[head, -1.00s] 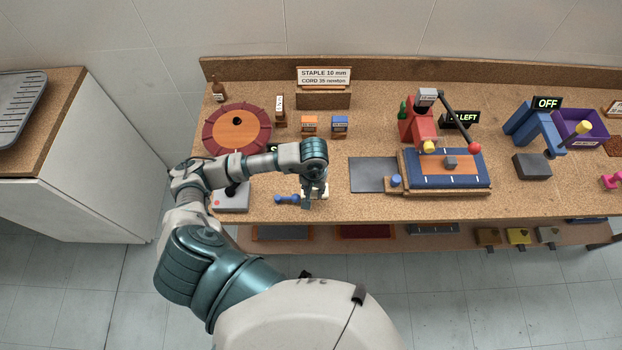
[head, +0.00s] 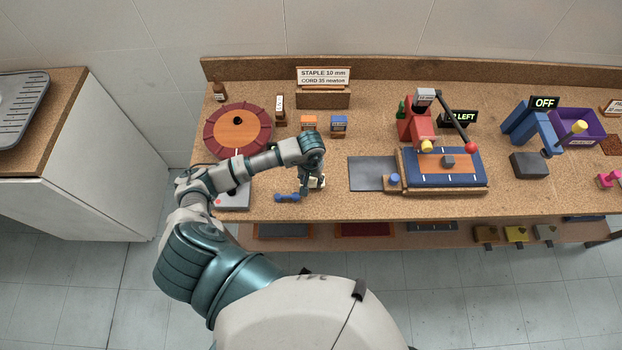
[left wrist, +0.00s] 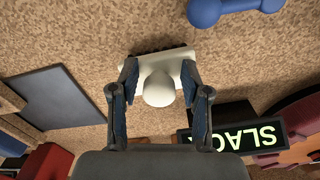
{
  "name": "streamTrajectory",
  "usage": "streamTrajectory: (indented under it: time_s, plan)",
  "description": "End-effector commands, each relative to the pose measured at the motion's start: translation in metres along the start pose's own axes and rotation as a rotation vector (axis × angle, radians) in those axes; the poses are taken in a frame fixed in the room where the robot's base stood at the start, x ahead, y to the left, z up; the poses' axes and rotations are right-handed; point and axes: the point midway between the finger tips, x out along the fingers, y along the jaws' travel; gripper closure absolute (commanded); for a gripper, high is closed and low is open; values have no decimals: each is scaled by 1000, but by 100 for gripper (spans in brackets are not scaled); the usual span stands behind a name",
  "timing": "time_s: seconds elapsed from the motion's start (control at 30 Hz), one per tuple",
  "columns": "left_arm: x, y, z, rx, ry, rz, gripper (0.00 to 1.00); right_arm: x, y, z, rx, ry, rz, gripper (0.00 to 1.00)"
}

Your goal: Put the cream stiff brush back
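The cream stiff brush (left wrist: 158,85) shows in the left wrist view, with a rounded knob on a pale block and dark bristles along one edge. In the head view its pale block (head: 318,183) is partly hidden by my left gripper (head: 309,186), on the near part of the bench. In the left wrist view the fingers of my left gripper (left wrist: 159,78) stand apart on either side of the knob, with gaps showing between knob and fingers. They look open around it. My right gripper is not in view.
A blue dumbbell-shaped tool (head: 287,198) lies just left of the brush. A grey plate (head: 372,174) and a blue-padded fixture (head: 445,183) are to the right. A SLACK display (left wrist: 232,137) and a round turntable (head: 238,128) stand behind to the left.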

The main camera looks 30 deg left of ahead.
Motion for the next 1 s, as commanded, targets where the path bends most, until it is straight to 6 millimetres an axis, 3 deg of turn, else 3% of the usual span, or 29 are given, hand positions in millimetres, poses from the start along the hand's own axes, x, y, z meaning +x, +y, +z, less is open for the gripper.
streamTrajectory:
  time_s: [0.4, 0.8, 1.0]
  plan:
    - [-8, 0, -1, 1, 2, 0, 43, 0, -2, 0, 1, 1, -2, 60]
    - [-90, 0, -1, 1, 4, 1, 43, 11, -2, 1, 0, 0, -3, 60]
    - [-116, 0, 0, -1, 2, 0, 43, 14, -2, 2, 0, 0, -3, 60]
